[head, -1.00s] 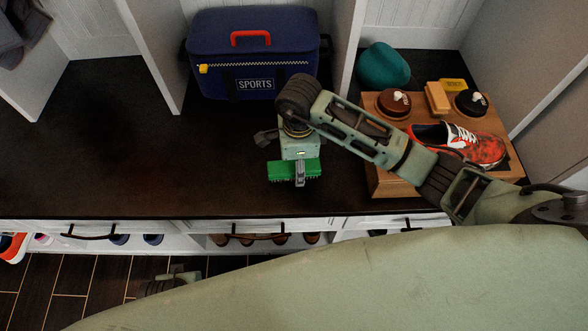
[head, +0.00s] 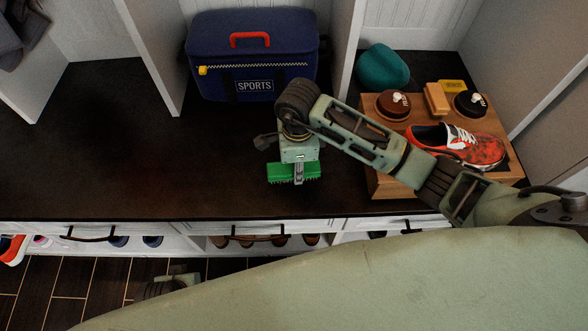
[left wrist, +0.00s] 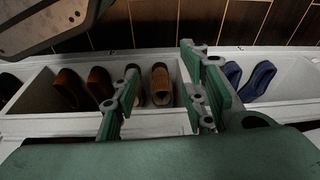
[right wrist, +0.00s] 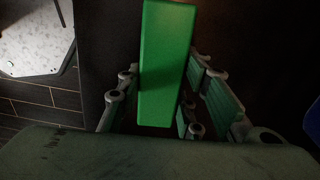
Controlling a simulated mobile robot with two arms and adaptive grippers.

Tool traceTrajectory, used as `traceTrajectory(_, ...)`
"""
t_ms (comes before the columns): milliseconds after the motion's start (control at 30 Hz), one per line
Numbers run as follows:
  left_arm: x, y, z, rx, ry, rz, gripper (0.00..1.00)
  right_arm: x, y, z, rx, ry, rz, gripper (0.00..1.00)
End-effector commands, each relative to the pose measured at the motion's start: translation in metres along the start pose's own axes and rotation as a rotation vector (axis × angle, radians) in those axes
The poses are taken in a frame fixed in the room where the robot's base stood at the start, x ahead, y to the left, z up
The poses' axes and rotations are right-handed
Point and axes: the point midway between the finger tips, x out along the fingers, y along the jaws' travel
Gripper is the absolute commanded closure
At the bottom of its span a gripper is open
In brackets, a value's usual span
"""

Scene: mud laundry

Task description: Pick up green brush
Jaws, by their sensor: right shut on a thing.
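The green brush (head: 284,174) is at the front of the dark bench top in the head view, bristles along its edge. My right gripper (head: 299,176) reaches down over it and is shut on it. In the right wrist view the brush's green block (right wrist: 166,60) lies between the two fingers of my right gripper (right wrist: 160,110). Whether the brush touches the bench is hard to tell. My left gripper (left wrist: 160,105) is open and empty in the left wrist view, facing the shoe cubbies; in the head view it is low at the left (head: 172,282).
A blue sports bag (head: 250,60) stands behind the brush. At the right a wooden box (head: 388,183) holds a red shoe (head: 458,145), polish tins and a yellow block. A teal item (head: 383,66) is behind it. The bench's left side is clear.

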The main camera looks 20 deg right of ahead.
Motion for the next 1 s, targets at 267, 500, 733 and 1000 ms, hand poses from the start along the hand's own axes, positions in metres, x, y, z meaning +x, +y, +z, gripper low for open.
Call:
traceTrajectory(267, 0.0, 0.0, -0.001, 0.0, 0.004, 0.0, 0.6, -0.008, -0.001, 0.0, 0.001, 0.001, -0.002, 0.94)
traceTrajectory(500, 0.022, 0.001, 0.014, 0.001, -0.019, 0.001, 0.6, -0.047, 0.001, -0.003, -0.001, 0.001, -0.004, 0.94)
traceTrajectory(733, 0.042, 0.002, 0.027, 0.004, -0.029, 0.003, 0.6, -0.076, 0.039, -0.044, -0.001, 0.004, -0.003, 0.94)
traceTrajectory(1000, 0.053, 0.003, 0.036, 0.006, -0.036, 0.004, 0.6, -0.103, 0.07, -0.077, 0.0, 0.001, -0.002, 0.94)
